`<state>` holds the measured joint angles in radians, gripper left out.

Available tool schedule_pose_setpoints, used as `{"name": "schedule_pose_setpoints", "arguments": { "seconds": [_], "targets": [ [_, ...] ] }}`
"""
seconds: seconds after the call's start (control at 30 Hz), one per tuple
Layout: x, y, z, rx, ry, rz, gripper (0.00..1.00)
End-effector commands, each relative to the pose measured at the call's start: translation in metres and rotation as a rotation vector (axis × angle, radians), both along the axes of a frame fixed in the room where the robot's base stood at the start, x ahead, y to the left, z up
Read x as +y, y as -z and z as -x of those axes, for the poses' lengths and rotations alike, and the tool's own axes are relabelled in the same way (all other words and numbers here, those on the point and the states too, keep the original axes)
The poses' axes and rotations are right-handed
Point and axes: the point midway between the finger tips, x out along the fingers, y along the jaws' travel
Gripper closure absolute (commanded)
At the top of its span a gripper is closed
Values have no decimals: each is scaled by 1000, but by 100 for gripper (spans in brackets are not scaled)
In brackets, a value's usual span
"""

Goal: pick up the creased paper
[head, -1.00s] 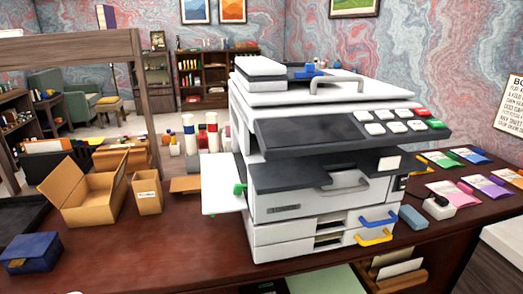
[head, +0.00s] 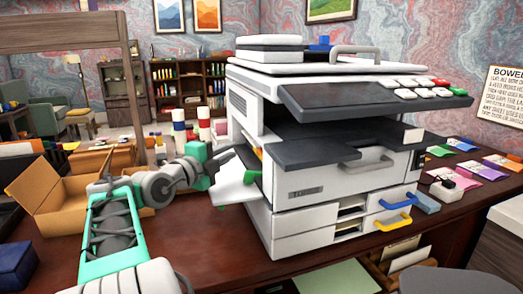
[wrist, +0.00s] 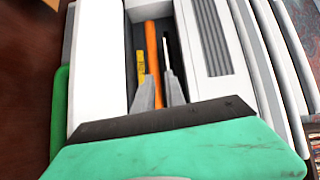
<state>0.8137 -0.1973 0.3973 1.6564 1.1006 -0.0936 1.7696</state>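I cannot make out a creased paper for certain in either view. The white copier (head: 330,190) stands on the desk with a white side flap (head: 234,192) with green parts folded out on its left. My gripper (head: 228,157) is at that side opening, above the flap. In the wrist view my gripper (wrist: 159,78) has its two grey fingers a little apart, pointing into the copier's narrow slot. An orange bar (wrist: 152,50) shows between and beyond the fingers. A yellow strip (wrist: 141,68) lies left of it and a thin white piece (wrist: 166,52) right of it.
An open cardboard box (head: 55,200) stands left, partly behind my arm. A dark blue box (head: 15,268) is at the near left. Coloured packets (head: 470,168) lie right of the copier. The dark red desk (head: 215,250) is clear in front of the flap.

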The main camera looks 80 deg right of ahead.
Motion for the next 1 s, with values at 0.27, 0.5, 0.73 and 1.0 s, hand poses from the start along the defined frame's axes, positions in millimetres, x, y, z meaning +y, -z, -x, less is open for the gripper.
{"name": "schedule_pose_setpoints", "arguments": {
  "seconds": [0.27, 0.5, 0.73, 1.0],
  "targets": [
    [-30, -11, 31, -40, 52, 58, 85],
    [-67, -13, 49, -39, 51, 56, 85],
    [-74, -13, 50, -38, 46, 55, 85],
    [-74, -13, 50, -39, 45, 54, 100]
  ]
}}
